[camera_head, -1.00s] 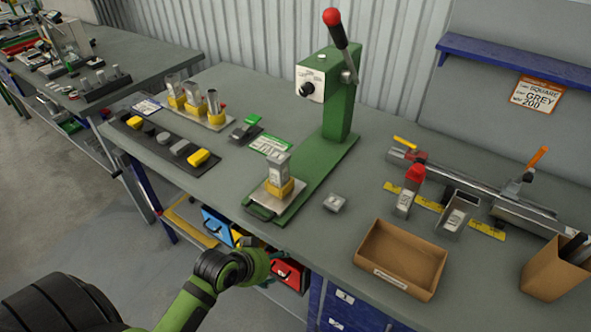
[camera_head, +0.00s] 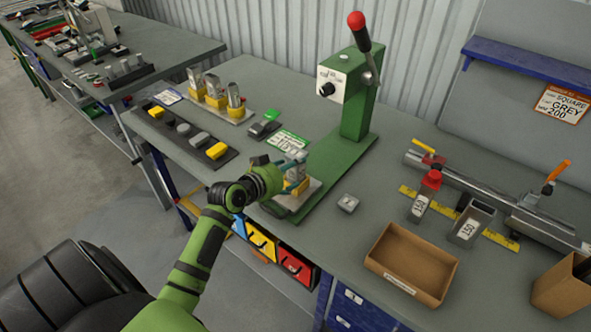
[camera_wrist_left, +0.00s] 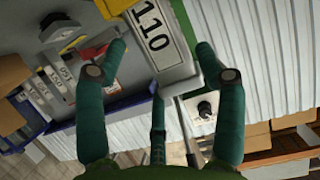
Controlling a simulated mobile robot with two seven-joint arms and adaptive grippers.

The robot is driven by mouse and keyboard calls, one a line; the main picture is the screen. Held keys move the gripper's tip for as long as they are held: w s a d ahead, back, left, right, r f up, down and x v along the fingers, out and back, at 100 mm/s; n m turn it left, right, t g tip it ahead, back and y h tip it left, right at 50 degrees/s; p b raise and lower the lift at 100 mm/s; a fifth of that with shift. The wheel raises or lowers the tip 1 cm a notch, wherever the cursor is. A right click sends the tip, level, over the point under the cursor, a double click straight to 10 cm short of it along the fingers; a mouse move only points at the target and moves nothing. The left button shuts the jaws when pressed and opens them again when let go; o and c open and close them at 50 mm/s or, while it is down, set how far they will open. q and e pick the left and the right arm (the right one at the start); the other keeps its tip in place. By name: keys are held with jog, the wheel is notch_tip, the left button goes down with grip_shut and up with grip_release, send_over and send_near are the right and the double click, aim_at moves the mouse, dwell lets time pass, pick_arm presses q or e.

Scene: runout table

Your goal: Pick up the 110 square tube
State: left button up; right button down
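The 110 square tube, a grey metal tube with a white label, stands in a yellow holder (camera_head: 299,188) on the green press base. It shows large in the left wrist view (camera_wrist_left: 158,38), its label reading 110. My left gripper (camera_head: 287,168) is at the tube; in the wrist view its green fingers (camera_wrist_left: 162,48) are spread on either side of the tube. A gap shows on the left side; on the right the finger is very near, and contact cannot be told. In the head view the gripper partly hides the tube. My right gripper is not in view.
The green press (camera_head: 357,100) with its red-knobbed lever rises behind the tube. A small grey block (camera_head: 348,203), a cardboard tray (camera_head: 375,262), a red-capped tube (camera_head: 421,204) and an open tube (camera_head: 466,226) are to the right. Several tubes stand on a plate (camera_head: 238,117) at the left.

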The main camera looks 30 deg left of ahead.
pick_arm(q)
jog(key=shift+x, duration=1.3)
jog(key=shift+f, duration=0.1)
jog(key=shift+s, duration=0.1)
jog(key=shift+c, duration=0.4)
jog(key=c, duration=0.9)
